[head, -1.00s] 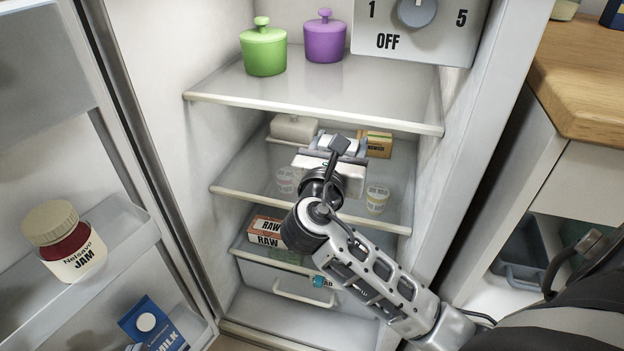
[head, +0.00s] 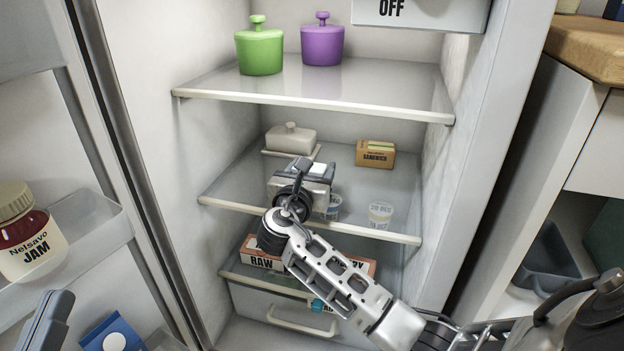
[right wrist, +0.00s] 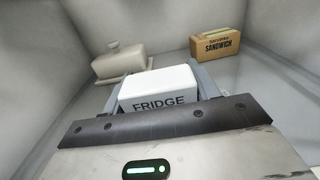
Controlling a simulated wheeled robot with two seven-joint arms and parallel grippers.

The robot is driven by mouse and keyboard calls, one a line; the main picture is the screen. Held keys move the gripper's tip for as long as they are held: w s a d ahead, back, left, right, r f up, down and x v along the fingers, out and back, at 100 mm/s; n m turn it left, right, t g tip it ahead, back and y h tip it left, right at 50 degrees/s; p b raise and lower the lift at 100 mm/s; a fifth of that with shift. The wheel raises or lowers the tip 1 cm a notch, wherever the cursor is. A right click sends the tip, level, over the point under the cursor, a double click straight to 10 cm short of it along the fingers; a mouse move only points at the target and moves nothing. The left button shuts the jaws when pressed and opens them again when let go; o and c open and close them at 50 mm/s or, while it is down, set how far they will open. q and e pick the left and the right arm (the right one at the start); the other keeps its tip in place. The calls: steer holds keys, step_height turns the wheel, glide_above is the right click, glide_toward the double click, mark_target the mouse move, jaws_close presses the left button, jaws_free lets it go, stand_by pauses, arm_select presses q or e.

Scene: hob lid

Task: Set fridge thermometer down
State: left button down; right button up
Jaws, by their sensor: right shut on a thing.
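The fridge thermometer (right wrist: 160,88) is a white block lettered FRIDGE, seen in the right wrist view between the fingers of my right gripper (right wrist: 158,82). In the head view my right gripper (head: 308,172) is inside the fridge at the middle shelf (head: 350,228), mostly hiding the thermometer. I cannot tell whether the thermometer touches the shelf. My left gripper (head: 48,322) shows only partly at the lower left, near the door; its jaw opening is unclear.
A lidded butter dish (head: 291,139) stands behind my right gripper, a sandwich box (head: 375,154) at back right. Small clear tubs (head: 380,214) stand near the shelf's front. Green (head: 259,50) and purple (head: 322,44) pots are above. Free shelf shows before the sandwich box.

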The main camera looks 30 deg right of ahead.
steer(key=shift+f, duration=0.1)
steer(key=shift+f, duration=0.1)
steer(key=o, duration=1.1)
steer(key=shift+c, duration=0.2)
